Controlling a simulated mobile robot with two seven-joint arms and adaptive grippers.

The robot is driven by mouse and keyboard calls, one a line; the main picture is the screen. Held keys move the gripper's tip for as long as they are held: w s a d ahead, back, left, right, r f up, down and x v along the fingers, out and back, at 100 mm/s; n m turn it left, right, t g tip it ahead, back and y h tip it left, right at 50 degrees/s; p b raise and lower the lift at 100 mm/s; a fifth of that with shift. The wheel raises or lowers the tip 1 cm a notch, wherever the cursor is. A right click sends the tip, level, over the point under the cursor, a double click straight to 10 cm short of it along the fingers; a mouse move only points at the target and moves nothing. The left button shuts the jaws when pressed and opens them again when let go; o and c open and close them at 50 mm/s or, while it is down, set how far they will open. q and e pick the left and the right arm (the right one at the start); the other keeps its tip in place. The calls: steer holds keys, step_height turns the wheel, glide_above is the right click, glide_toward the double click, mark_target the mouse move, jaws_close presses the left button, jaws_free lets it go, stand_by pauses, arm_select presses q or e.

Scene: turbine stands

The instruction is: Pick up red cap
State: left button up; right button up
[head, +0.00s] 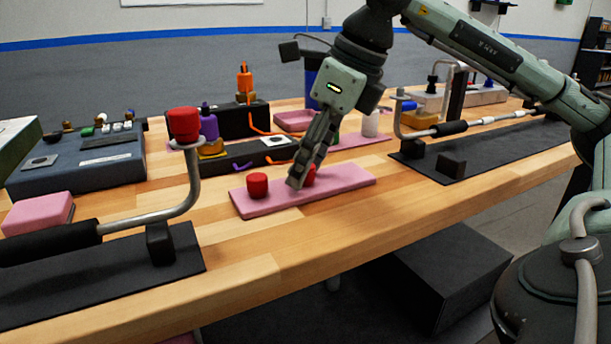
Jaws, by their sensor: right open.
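Two red caps sit on a pink mat (350,178) at the middle of the wooden table. The left red cap (257,185) stands free in full view. The other red cap (309,174) is partly hidden behind the fingers of my right gripper (298,180). The right gripper points down over the mat, its fingertips at this cap; I cannot tell whether they touch it. It is open. A third red cap (183,123) sits on the upturned end of a bent metal tube at the left. My left gripper is not in view.
The bent tube (185,200) rises from a dark mat (100,285) at front left. Another bent tube (397,115) stands on a dark mat (480,150) at the right. Black blocks with orange and purple parts (208,125) stand behind the pink mat. Bare wood (300,235) lies in front.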

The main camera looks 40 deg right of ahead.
steer(key=c, duration=0.9)
steer(key=shift+c, duration=0.2)
steer(key=shift+r, duration=0.2)
